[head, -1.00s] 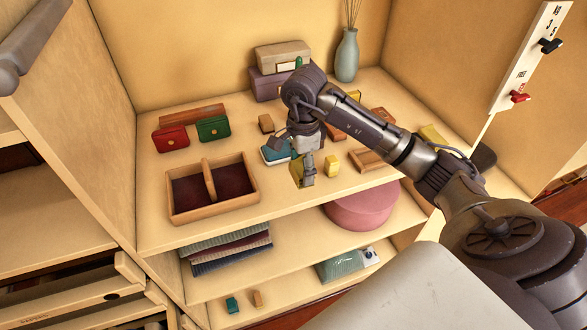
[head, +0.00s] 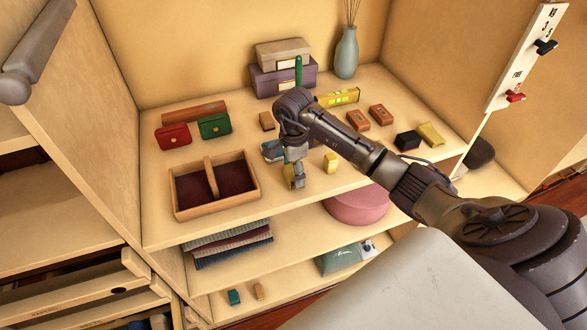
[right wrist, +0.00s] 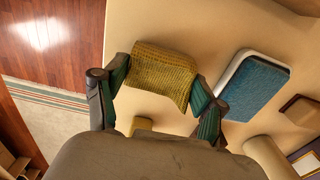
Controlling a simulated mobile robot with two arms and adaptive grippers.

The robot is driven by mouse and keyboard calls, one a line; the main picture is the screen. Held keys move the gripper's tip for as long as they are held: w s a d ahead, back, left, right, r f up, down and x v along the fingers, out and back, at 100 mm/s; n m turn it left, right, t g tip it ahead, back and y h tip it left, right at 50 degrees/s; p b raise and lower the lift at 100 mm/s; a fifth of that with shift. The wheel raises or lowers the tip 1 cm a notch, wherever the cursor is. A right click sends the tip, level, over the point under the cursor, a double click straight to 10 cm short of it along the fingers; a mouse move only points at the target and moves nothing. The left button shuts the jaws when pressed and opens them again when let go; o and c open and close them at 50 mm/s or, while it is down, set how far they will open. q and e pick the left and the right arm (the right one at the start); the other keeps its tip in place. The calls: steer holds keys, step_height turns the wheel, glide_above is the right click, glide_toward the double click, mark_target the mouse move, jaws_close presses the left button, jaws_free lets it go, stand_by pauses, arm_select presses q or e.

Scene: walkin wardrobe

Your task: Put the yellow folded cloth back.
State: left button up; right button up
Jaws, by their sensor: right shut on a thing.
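The yellow folded cloth (right wrist: 162,78) is a mustard, coarse-knit bundle between the two green-padded fingers of my right gripper (right wrist: 158,100) in the right wrist view. The gripper is shut on it. In the head view my right gripper (head: 294,181) points down near the front edge of the main shelf (head: 300,205), right of the divided wooden tray (head: 257,186). A small part of the cloth (head: 288,172) shows beside the fingers there. I cannot tell how far it is above the shelf. My left gripper is not in view.
A yellow block (head: 331,163) stands just right of the gripper. A blue, white-edged item (right wrist: 256,85) lies beside the cloth. Red (head: 172,137) and green (head: 214,126) purses are behind the tray.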

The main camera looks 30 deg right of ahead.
steer(key=o, duration=1)
steer(key=shift+r, duration=0.35)
step_height(320, 180, up, 11)
steer(key=b, duration=0.3)
steer(key=shift+f, duration=0.15)
steer(key=shift+r, duration=0.4)
